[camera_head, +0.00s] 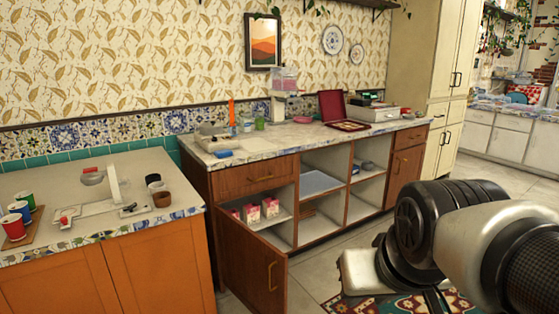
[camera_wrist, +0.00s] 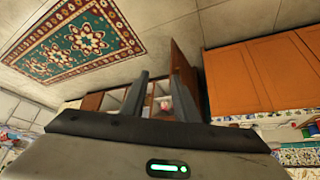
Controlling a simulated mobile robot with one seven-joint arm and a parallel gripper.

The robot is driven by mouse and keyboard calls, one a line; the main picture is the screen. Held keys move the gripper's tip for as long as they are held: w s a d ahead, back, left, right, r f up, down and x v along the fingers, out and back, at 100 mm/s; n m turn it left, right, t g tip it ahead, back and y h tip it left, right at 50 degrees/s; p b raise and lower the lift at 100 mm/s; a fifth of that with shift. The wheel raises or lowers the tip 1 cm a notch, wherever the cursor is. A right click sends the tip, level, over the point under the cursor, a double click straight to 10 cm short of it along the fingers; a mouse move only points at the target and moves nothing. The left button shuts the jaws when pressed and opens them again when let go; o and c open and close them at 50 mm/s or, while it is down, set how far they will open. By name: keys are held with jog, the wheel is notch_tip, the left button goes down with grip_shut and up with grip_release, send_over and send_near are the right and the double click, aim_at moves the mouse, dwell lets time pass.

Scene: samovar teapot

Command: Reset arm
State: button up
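My gripper shows in the wrist view (camera_wrist: 162,95), with its two dark fingers spread apart. Nothing shows between them except the distant cabinet and floor. In the head view my arm is at the lower right; its end is a white and black wrist part, and the fingers are mostly hidden there. The arm is over the tiled floor, apart from the counters.
A wooden cabinet (camera_head: 256,178) with a marble top has its lower left door (camera_head: 253,268) open into the room. Pink boxes (camera_head: 262,210) stand inside. An orange counter (camera_head: 110,280) is at left. A patterned rug (camera_wrist: 78,40) lies on the floor.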

jog(key=s+r+p, duration=0.1)
jog(key=s+p, duration=0.1)
jog(key=s, duration=0.2)
notch_tip(320, 180, up, 26)
jog(key=p, duration=2.6)
jog(key=shift+d+r+g, duration=0.15)
jog(key=shift+d+g, duration=0.05)
jog(key=shift+g, duration=0.1)
